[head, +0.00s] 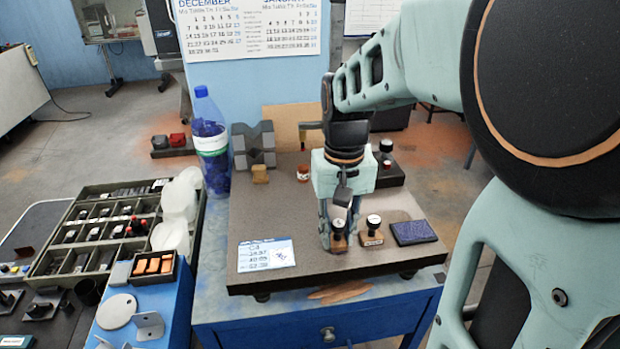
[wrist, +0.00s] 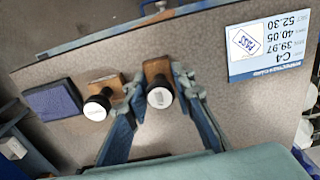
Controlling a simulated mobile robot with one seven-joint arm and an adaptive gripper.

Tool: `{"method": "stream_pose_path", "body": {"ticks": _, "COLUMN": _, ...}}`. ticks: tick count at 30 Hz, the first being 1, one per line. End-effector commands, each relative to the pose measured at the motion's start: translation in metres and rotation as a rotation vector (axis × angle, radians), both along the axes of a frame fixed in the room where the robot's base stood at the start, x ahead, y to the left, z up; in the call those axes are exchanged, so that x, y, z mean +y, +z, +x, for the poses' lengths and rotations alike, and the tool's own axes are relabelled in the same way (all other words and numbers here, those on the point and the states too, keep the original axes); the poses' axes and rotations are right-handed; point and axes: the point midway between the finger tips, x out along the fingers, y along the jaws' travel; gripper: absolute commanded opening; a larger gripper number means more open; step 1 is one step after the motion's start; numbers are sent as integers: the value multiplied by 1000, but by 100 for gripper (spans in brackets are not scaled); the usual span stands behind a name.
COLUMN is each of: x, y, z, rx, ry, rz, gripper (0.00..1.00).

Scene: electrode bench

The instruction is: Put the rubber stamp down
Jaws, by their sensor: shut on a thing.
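A rubber stamp (head: 339,241) with a wooden base and a dark knob with a pale round top is between the fingers of my gripper (head: 338,218). In the wrist view the stamp (wrist: 159,95) sits between both fingertips of my gripper (wrist: 156,84), which is shut on it. The stamp looks upright, at or just above the grey-brown plate (head: 320,268); I cannot tell whether its base touches. A second, similar stamp (head: 372,232) stands just right of it in the head view, and left of it in the wrist view (wrist: 98,104). A dark purple ink pad (head: 413,232) lies beyond that.
A white printed card (head: 266,255) lies at the plate's front left. A grey V-block (head: 254,144), a small tan block (head: 260,174) and a small red-labelled jar (head: 303,173) stand at the back. A blue bottle (head: 210,142) stands left of the plate. The plate's middle is clear.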

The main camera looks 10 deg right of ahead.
Motion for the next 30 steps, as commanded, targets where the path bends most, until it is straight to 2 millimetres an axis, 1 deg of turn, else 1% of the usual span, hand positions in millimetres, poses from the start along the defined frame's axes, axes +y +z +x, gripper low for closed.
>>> {"method": "stream_pose_path", "body": {"ticks": 3, "x": 0, "y": -5, "z": 0, "rx": 1, "ry": 0, "rz": 0, "gripper": 7}}
{"method": "stream_pose_path", "body": {"ticks": 4, "x": 0, "y": -4, "z": 0, "rx": 1, "ry": 0, "rz": 0, "gripper": 25}}
{"method": "stream_pose_path", "body": {"ticks": 8, "x": 0, "y": -3, "z": 0, "rx": 1, "ry": 0, "rz": 0, "gripper": 39}}
{"method": "stream_pose_path", "body": {"ticks": 16, "x": 0, "y": -3, "z": 0, "rx": 0, "ry": 0, "rz": 0, "gripper": 40}}
{"method": "stream_pose_path", "body": {"ticks": 20, "x": 0, "y": 4, "z": 1, "rx": -2, "ry": 0, "rz": 0, "gripper": 40}}
{"method": "stream_pose_path", "body": {"ticks": 23, "x": 0, "y": 19, "z": 1, "rx": -5, "ry": 0, "rz": 0, "gripper": 40}}
{"method": "stream_pose_path", "body": {"ticks": 30, "x": 0, "y": 72, "z": 2, "rx": -5, "ry": 0, "rz": 0, "gripper": 40}}
